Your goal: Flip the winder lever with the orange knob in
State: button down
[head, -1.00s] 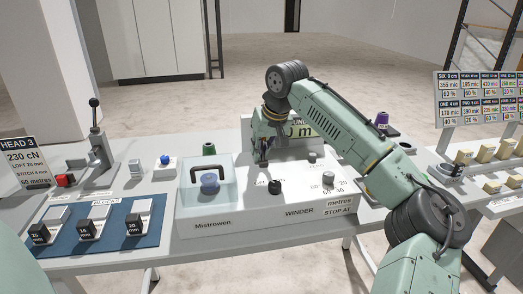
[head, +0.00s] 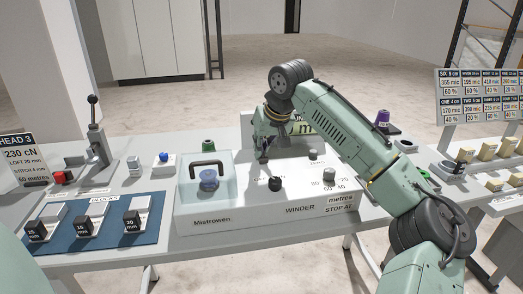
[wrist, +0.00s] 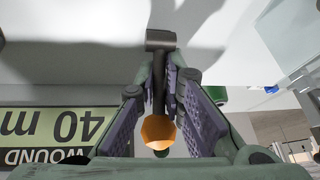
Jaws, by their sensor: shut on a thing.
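The winder (head: 250,224) is a white box in the middle of the bench. In the wrist view its lever has a dark shaft and a faceted orange knob (wrist: 158,131) between my finger pads. My gripper (wrist: 160,115) is shut on this lever near the knob. In the head view my gripper (head: 262,156) points down over the back of the winder's top, and I cannot make out the lever there. The lever's dark wide base (wrist: 160,40) shows at the far end of its shaft.
A clear cover with a black handle (head: 207,164) stands left of my gripper over a blue spool. A black knob (head: 275,184) and a grey knob (head: 314,154) are close by on the winder. The display (wrist: 55,125) reads 40 m, upside down.

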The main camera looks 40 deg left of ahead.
jog(key=shift+w+d+r+y+b, duration=0.1)
jog(key=shift+w+r+y+b, duration=0.1)
jog(key=shift+y+b, duration=0.1)
jog(key=shift+s+d+f+t+y+b, duration=0.15)
jog(key=shift+t+y+b, duration=0.3)
jog(key=shift+b, duration=0.55)
jog(key=t+y+b, duration=0.1)
jog(key=b, duration=0.2)
jog(key=shift+s+d, duration=0.2)
jog(key=shift+s+d+r+t+y+b, duration=0.15)
jog(key=shift+r+t+y+b, duration=0.15)
jog(key=shift+t+y+b, duration=0.65)
jog(key=shift+d+r+b, duration=0.1)
jog(key=shift+r+b, duration=0.1)
jog(key=shift+b, duration=0.35)
jog(key=c, duration=1.9)
grip_release()
jog(key=shift+s, duration=0.1)
jog(key=shift+o, duration=1)
jog(key=shift+f, duration=0.1)
jog(key=shift+s, duration=0.1)
